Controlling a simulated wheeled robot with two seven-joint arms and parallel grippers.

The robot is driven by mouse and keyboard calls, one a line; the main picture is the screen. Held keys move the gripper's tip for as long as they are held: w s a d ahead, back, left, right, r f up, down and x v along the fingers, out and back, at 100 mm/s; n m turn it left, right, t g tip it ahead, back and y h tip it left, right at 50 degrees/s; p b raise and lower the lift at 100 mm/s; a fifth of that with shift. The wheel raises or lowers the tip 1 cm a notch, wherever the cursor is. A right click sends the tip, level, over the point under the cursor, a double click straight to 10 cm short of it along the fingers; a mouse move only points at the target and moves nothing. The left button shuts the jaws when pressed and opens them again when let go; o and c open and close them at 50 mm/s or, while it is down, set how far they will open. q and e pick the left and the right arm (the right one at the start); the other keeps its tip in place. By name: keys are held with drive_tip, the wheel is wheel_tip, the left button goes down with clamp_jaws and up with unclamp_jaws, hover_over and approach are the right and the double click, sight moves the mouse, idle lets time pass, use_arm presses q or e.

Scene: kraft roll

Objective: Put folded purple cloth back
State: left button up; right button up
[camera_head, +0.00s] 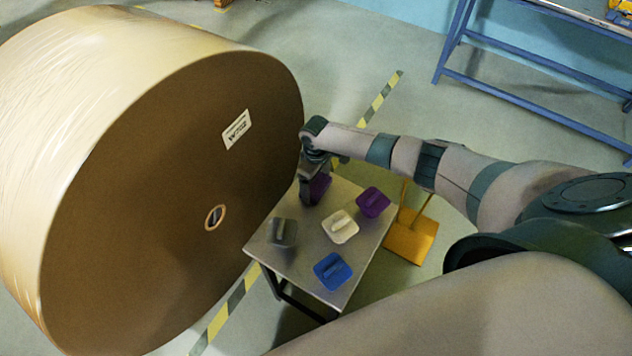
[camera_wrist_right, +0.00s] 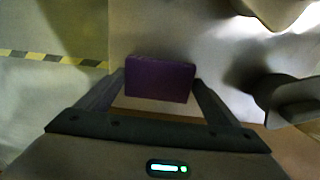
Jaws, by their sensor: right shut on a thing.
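My right gripper (camera_head: 313,190) reaches down at the far left corner of the small metal table (camera_head: 300,256). It is shut on a folded purple cloth (camera_head: 321,187). In the right wrist view the purple cloth (camera_wrist_right: 160,79) is a dark block between the two fingers (camera_wrist_right: 158,98). I cannot tell whether it touches the tabletop. A second purple piece (camera_head: 373,202), with a raised ridge on top, lies at the table's right corner, apart from the gripper. My left gripper is not in view.
On the table lie a grey piece (camera_head: 282,232), a white piece (camera_head: 340,227) and a blue piece (camera_head: 332,271). A huge kraft roll (camera_head: 170,190) stands close left of the table. A blue frame (camera_head: 540,105) is at the back right.

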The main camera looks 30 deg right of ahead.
sight(316, 185)
drive_tip(key=shift+f, duration=0.2)
drive_tip(key=shift+f, duration=0.1)
drive_tip(key=o, duration=0.8)
drive_tip(key=shift+o, duration=0.2)
drive_tip(key=shift+r, duration=0.2)
wheel_tip(316, 185, up, 12)
drive_tip(key=b, duration=0.2)
drive_tip(key=shift+b, duration=0.3)
